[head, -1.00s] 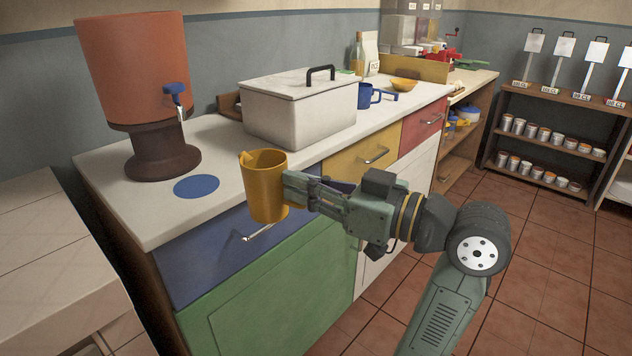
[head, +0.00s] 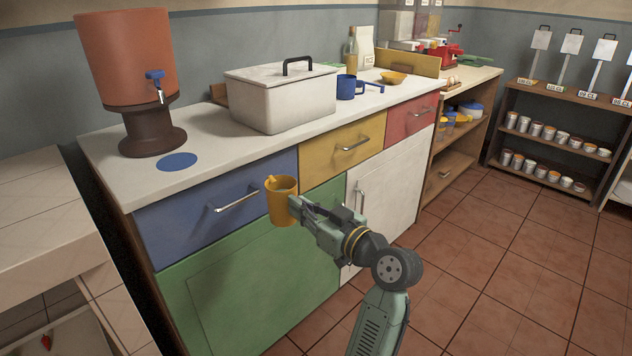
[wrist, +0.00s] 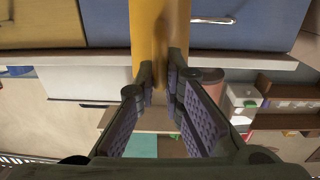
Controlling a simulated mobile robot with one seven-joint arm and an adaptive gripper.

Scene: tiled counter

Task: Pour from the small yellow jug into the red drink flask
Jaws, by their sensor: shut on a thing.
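The small yellow jug (head: 281,203) is upright in the air in front of the drawers, its open top facing up. My gripper (head: 293,207) is shut on its right side. What is inside the jug cannot be made out. In the wrist view the jug (wrist: 158,40) shows at the top centre, between the fingertips of my gripper (wrist: 164,80). I cannot make out a red drink flask in either view.
A terracotta dispenser (head: 127,60), a blue disc (head: 177,162), a lidded white box (head: 283,103) and a blue mug (head: 347,88) stand on the white counter (head: 212,150). A pale tiled counter (head: 40,210) is at left. The tiled floor (head: 500,260) at right is clear.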

